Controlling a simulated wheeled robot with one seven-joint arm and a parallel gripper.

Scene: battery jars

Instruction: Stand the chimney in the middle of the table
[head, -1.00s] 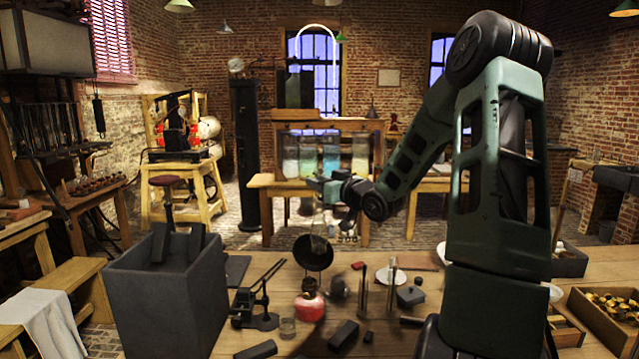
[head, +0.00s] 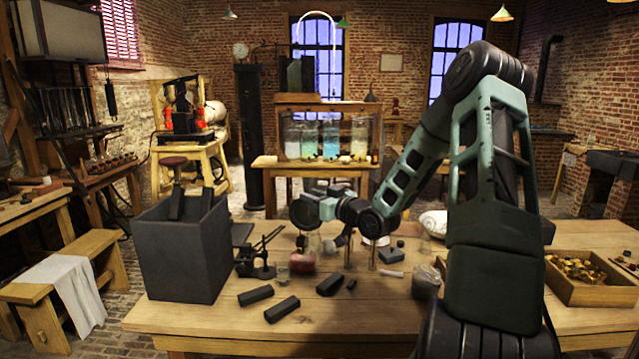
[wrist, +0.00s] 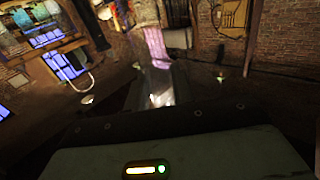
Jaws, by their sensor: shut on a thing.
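My gripper (head: 306,214) hangs low over the back middle of the table (head: 370,322), beside the red-based lamp (head: 303,261). In the wrist view my gripper (wrist: 161,88) is shut on a clear glass piece, which I take to be the chimney (wrist: 160,97). It shows as a pale, bright, see-through shape between the dark fingers. In the head view the hand and the clutter behind it make the glass hard to pick out. I cannot tell whether its lower end touches anything.
A dark grey bin (head: 180,250) with black blocks stands at the table's left. Black bars (head: 282,309) lie in front. A black stand (head: 256,258), small glass (head: 283,273), upright metal tubes (head: 373,256) and a glass jar (head: 426,281) stand nearby. A wooden tray (head: 590,282) is at right. The front strip is bare.

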